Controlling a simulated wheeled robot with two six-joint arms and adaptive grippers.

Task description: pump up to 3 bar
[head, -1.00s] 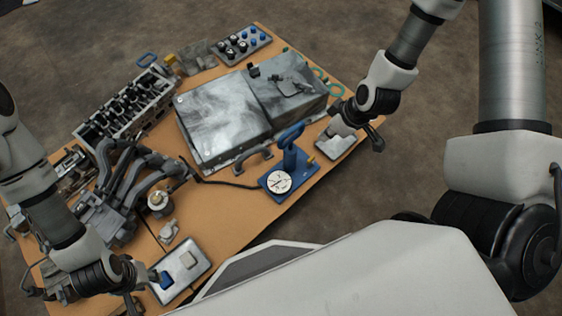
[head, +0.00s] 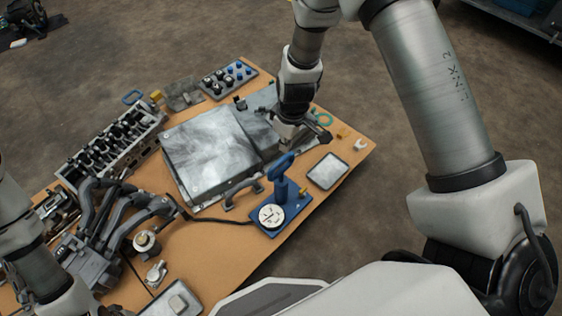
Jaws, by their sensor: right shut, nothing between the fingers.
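The blue hand pump (head: 283,189) stands upright near the front edge of the bench, with its blue handle (head: 284,162) on top. Its round white gauge (head: 271,216) faces up; the needle is too small to read. A black hose (head: 215,220) runs left from the pump towards the grey branching pipes. My right gripper (head: 299,136) is shut and empty, just behind the pump handle at the right end of the metal box, apart from the handle as far as I can tell. My left arm enters at lower left; its fingers are cut off by the bottom edge.
A large grey metal box (head: 208,155) fills the bench middle. A silver tray (head: 327,171) lies right of the pump, and another (head: 176,299) at the front. An engine head (head: 112,150) and grey pipes (head: 98,215) crowd the left. The bench (head: 225,250) is bare before the pump.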

